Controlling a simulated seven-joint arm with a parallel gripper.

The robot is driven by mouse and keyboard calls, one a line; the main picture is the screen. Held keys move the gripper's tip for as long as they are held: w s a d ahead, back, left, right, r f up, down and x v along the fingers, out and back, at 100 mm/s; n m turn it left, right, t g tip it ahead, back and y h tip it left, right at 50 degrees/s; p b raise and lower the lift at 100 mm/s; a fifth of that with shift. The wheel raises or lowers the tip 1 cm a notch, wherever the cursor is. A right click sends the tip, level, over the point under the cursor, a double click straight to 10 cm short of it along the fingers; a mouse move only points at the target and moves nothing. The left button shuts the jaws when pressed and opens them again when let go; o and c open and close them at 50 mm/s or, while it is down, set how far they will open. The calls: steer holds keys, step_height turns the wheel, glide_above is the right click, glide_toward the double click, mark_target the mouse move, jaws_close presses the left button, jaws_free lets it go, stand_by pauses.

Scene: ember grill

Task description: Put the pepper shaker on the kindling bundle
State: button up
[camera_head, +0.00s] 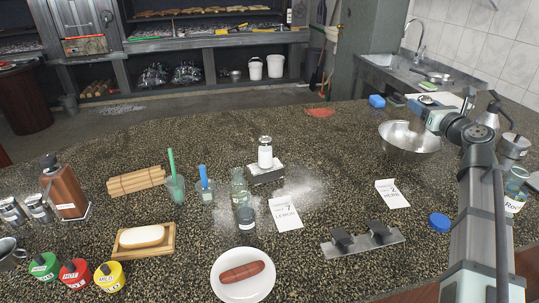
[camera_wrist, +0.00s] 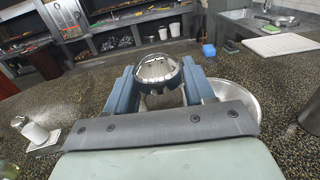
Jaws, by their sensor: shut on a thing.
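My gripper (camera_wrist: 158,88) is shut on a round thing with a shiny metal top, which looks like the pepper shaker (camera_wrist: 155,68). It sits between the two blue fingers in the wrist view, and its lower part is hidden. In the head view my gripper (camera_head: 428,110) is at the right, above the back of the metal bowl (camera_head: 408,140); the held thing is not clear there. The kindling bundle (camera_head: 136,180), pale sticks tied together, lies on the counter at the left, far from my gripper.
A brown dispenser (camera_head: 65,190) stands left of the bundle. A sausage plate (camera_head: 244,290) is in front.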

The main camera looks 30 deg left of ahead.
steer(key=s+a+n+g+y, duration=0.1)
steer(key=s+a, duration=0.4)
steer(key=a, duration=0.9)
steer(key=s+a+n+g+y, duration=0.15)
steer(key=s+a, duration=0.35)
steer(key=a, duration=1)
steer(key=s+a+n+g+y, duration=0.15)
steer(key=s+a, duration=0.25)
steer(key=a, duration=1)
steer(key=s+a+n+g+y, duration=0.1)
steer(key=s+a+n+g, duration=0.15)
steer(key=s+a, duration=1.4)
steer(key=s+a+n+g+y, duration=0.1)
steer(key=s+a+g, duration=0.3)
steer(key=s+a, duration=1.2)
steer(key=shift+t, duration=0.25)
steer(key=shift+s+d+f, duration=0.45)
steer(key=shift+d+f, duration=0.15)
steer(key=shift+f, duration=1.8)
steer(key=shift+s+d+f, duration=0.45)
steer(key=shift+d+f, duration=0.1)
steer(key=shift+f, duration=1.8)
steer(key=shift+s+d+f, duration=0.45)
steer(key=shift+d+f, duration=0.15)
steer(key=shift+f, duration=1.8)
steer(key=o, duration=1.2)
steer(key=shift+f, duration=0.1)
